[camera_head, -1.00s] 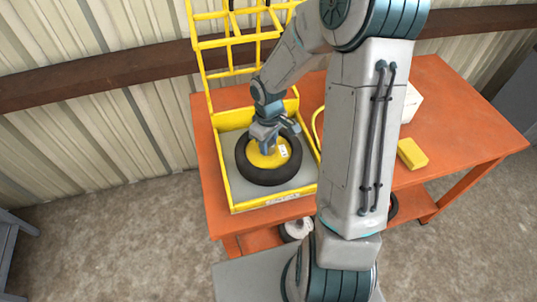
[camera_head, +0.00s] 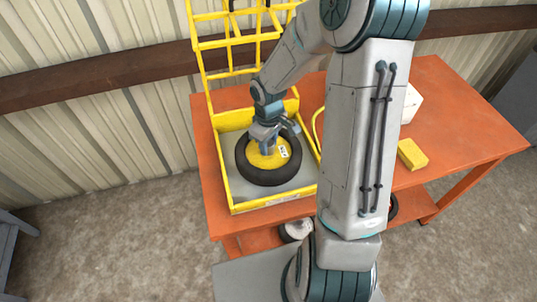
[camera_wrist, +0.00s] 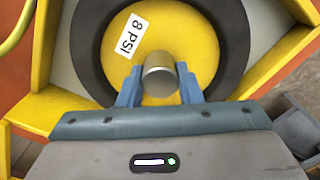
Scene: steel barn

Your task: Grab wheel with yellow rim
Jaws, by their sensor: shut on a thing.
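The wheel with the yellow rim (camera_head: 268,176) has a black tyre and lies flat in a yellow-walled tray with a grey floor (camera_head: 300,180) on the orange table. In the wrist view the yellow rim (camera_wrist: 200,38) carries a white "8 PSI" label, and a grey metal hub stub (camera_wrist: 159,72) stands up from its middle. My gripper (camera_wrist: 159,90) is over the rim's centre, its blue fingers shut on the hub stub from both sides. It also shows in the head view (camera_head: 266,147), where the arm hides part of the wheel.
A yellow wire grid (camera_head: 228,60) stands upright behind the tray. A yellow block (camera_head: 412,154) and a white box (camera_head: 411,102) sit on the orange table (camera_head: 460,125) to the right. Wheel-like items are partly visible below the tabletop.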

